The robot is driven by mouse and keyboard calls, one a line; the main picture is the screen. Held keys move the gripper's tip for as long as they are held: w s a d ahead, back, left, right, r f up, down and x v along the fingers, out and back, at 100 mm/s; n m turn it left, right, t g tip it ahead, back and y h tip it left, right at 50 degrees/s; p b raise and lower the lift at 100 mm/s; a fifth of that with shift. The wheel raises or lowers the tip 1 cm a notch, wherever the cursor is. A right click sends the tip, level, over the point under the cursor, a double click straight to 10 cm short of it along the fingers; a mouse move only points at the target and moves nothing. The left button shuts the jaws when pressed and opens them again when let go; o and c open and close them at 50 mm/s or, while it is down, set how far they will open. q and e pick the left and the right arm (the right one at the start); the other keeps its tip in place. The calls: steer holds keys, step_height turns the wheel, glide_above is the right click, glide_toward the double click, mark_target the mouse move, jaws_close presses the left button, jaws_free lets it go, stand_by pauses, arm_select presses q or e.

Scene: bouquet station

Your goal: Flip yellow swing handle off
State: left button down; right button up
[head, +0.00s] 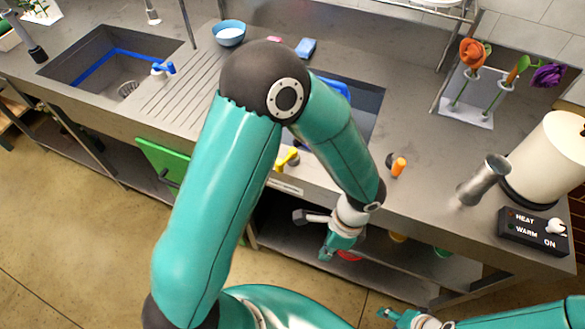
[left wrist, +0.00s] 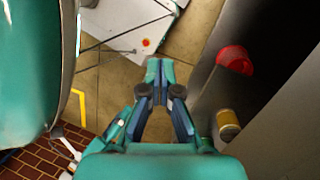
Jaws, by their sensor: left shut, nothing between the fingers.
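The yellow swing handle (head: 287,159) shows in the head view at the counter's front edge, in the gap between my left arm's two big links. It is small, and I cannot tell its exact setting. My left gripper (head: 327,254) hangs in front of the counter, below and to the right of the handle and apart from it. In the left wrist view its fingers (left wrist: 160,66) are shut with nothing between them. The handle does not show in that view. My right gripper (head: 384,313) is at the bottom edge, far from the handle; its opening is unclear.
A label plate (head: 285,187) is below the handle, and a green cloth (head: 160,163) hangs left. An orange-handled item (head: 398,167) and a metal cylinder (head: 484,181) are to the right. A red round item (left wrist: 235,60) and a yellow can (left wrist: 228,122) stand on the lower shelf.

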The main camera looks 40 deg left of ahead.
arm_select(q)
steer(key=w+a+r+m+t+y, duration=0.1)
steer(key=w+r+m+t+y, duration=0.1)
steer(key=r, duration=0.8)
steer(key=w+a+r+m+t+y, duration=0.2)
steer(key=r+y, duration=0.4)
steer(key=r, duration=0.5)
steer(key=w+m, duration=0.1)
steer(key=m, duration=0.1)
steer(key=shift+a+m, duration=0.15)
steer(key=shift+m, duration=0.15)
steer(key=p, duration=0.2)
glide_toward(283, 170)
steer(key=x, duration=0.6)
steer(key=shift+f, duration=0.2)
steer(key=shift+w+b, duration=0.15)
steer(key=shift+b, duration=0.15)
